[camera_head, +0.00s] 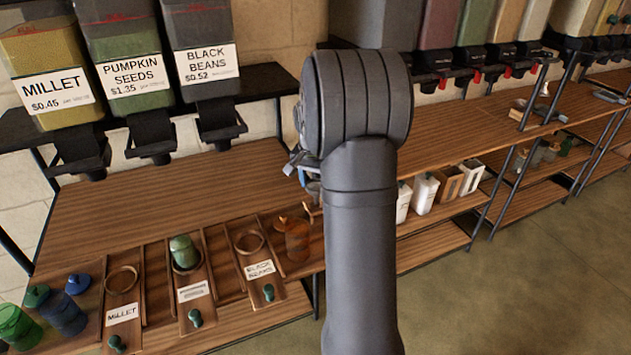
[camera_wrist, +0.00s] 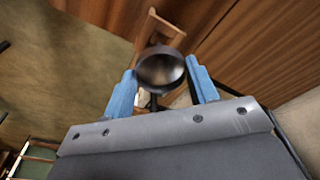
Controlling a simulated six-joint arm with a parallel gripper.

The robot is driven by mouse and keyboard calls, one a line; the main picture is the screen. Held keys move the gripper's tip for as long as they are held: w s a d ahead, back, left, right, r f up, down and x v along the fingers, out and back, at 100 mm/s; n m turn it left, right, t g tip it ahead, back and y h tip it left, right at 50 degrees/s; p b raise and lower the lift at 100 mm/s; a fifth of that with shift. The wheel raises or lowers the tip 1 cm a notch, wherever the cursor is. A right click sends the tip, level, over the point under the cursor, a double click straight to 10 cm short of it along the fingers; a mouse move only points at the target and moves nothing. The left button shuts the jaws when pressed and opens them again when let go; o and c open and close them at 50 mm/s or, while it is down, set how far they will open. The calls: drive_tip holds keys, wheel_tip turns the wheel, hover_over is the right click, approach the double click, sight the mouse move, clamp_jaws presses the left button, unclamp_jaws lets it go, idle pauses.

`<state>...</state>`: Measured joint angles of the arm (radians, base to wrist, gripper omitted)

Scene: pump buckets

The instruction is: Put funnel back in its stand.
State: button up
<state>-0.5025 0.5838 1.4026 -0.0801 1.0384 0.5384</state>
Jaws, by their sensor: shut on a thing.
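My gripper (camera_wrist: 163,78) has its two blue fingers on either side of a dark, shiny funnel (camera_wrist: 161,70), shut on it. The wrist view looks into the funnel's wide round mouth. In the head view my gripper (camera_head: 307,174) is mostly behind my own arm, and the funnel cannot be made out there. A small wooden piece (camera_wrist: 154,24), possibly part of the stand, shows just beyond the funnel in the wrist view. I cannot tell whether the funnel touches it.
Boards with rings stand on the lower shelf, including the MILLET board (camera_head: 122,312) and BLACK BEANS board (camera_head: 259,268). A green cup (camera_head: 184,250) sits in the middle ring. An orange-brown jar (camera_head: 297,242) stands right of them. Dispensers (camera_head: 133,75) hang above; the upper shelf (camera_head: 160,205) is largely clear.

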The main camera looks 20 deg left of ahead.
drive_tip(key=shift+f, duration=0.2)
idle(0.3)
drive_tip(key=shift+f, duration=1.35)
drive_tip(key=shift+f, duration=0.7)
drive_tip(key=o, duration=0.9)
drive_tip(key=shift+o, duration=0.2)
drive_tip(key=shift+r, duration=0.1)
drive_tip(key=shift+r, duration=3.45)
drive_tip(key=shift+f, duration=0.1)
drive_tip(key=shift+f, duration=3.2)
